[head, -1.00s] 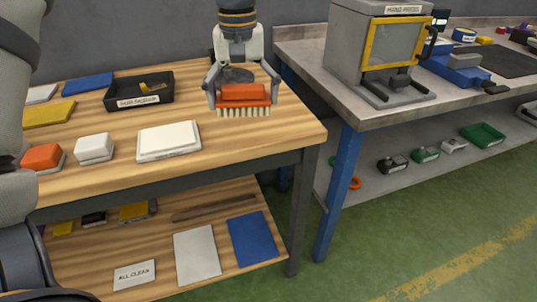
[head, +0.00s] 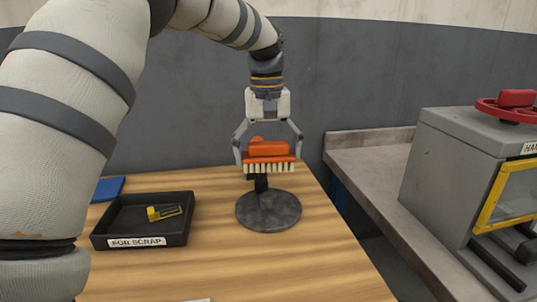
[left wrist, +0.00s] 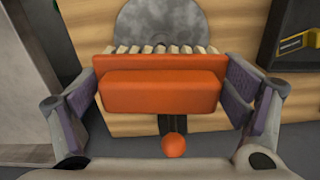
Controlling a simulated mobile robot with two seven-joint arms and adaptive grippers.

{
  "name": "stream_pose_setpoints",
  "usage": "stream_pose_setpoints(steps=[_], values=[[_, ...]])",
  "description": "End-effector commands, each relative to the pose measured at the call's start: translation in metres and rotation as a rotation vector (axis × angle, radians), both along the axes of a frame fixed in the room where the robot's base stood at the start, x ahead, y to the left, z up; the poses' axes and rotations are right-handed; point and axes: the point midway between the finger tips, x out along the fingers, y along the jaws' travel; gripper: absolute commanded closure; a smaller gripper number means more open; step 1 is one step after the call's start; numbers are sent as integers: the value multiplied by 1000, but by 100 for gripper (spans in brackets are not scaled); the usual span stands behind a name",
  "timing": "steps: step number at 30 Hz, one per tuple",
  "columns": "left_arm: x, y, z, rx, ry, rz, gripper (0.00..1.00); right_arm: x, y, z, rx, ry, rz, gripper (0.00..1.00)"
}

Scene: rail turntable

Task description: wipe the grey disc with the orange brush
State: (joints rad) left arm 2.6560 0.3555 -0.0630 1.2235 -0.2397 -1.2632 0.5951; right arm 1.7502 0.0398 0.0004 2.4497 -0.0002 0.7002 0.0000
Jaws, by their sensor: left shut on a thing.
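The grey disc (head: 268,212) lies flat at the far end of the wooden table. My left gripper (head: 268,152) is shut on the orange brush (head: 268,149), its fingers at the brush's two ends. The pale bristles point down and appear raised above the table, toward the disc's far edge in the head view. In the left wrist view the brush (left wrist: 160,92) hides part of the disc (left wrist: 165,25). A dark stem (head: 261,184) stands behind the disc, partly hidden by the brush; an orange ball (left wrist: 174,146) shows near it in the wrist view. My right gripper is not in view.
A black scrap tray (head: 112,236) holding a yellow item (head: 164,212) stands left of the disc. A blue flat piece (head: 108,189) lies behind it. A grey bench (head: 362,170) with a grey cabinet (head: 455,185) is at the right.

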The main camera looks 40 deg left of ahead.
Motion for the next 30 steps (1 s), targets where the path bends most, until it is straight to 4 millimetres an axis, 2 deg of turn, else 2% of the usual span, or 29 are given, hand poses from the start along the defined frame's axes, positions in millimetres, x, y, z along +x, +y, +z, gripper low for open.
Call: stream_pose_setpoints(steps=[5, 12, 18, 30], values=[[0, 0, -4, 0, 1, -1, 39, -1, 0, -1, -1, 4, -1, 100], [-1, 0, -42, -1, 8, -1, 39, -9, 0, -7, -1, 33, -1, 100], [0, 0, -64, 0, 4, 0, 39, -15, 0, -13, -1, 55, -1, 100], [0, 0, -67, 0, -3, -1, 39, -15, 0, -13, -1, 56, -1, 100]])
